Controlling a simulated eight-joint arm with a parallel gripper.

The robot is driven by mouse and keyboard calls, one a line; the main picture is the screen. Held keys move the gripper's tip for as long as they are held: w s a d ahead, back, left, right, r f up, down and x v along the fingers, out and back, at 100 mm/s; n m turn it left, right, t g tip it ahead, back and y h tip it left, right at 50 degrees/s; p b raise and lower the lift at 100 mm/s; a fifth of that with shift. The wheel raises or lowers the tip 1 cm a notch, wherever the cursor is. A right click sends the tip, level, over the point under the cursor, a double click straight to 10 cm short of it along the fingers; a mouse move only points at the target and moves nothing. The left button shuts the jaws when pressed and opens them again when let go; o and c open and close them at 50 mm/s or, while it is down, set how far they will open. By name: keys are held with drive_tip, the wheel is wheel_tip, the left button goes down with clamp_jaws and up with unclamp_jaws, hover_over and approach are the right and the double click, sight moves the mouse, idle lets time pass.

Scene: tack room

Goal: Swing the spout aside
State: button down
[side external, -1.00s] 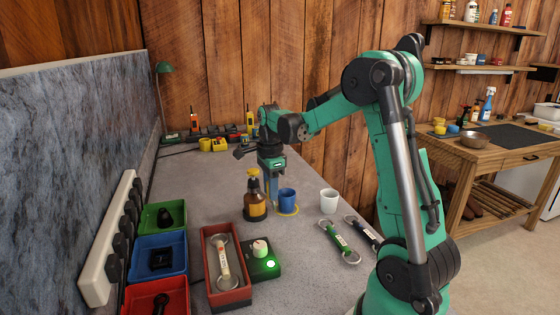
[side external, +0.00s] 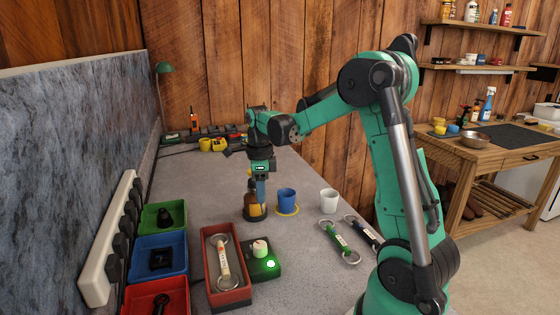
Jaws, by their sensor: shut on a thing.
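The brown pump bottle (side external: 251,207) stands upright on a dark round base on the grey worktop. My gripper (side external: 260,200) points down in front of the bottle's upper right side. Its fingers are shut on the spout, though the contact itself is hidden.
A blue cup (side external: 286,200) stands on a yellow ring just right of the bottle, with a white cup (side external: 328,201) further right.

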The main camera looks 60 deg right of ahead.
drive_tip(key=c, duration=0.7)
unclamp_jaws()
drive_tip(key=shift+o, duration=0.2)
drive_tip(key=shift+r, duration=0.1)
drive_tip(key=shift+r, duration=2.7)
drive_tip(key=shift+a, duration=0.1)
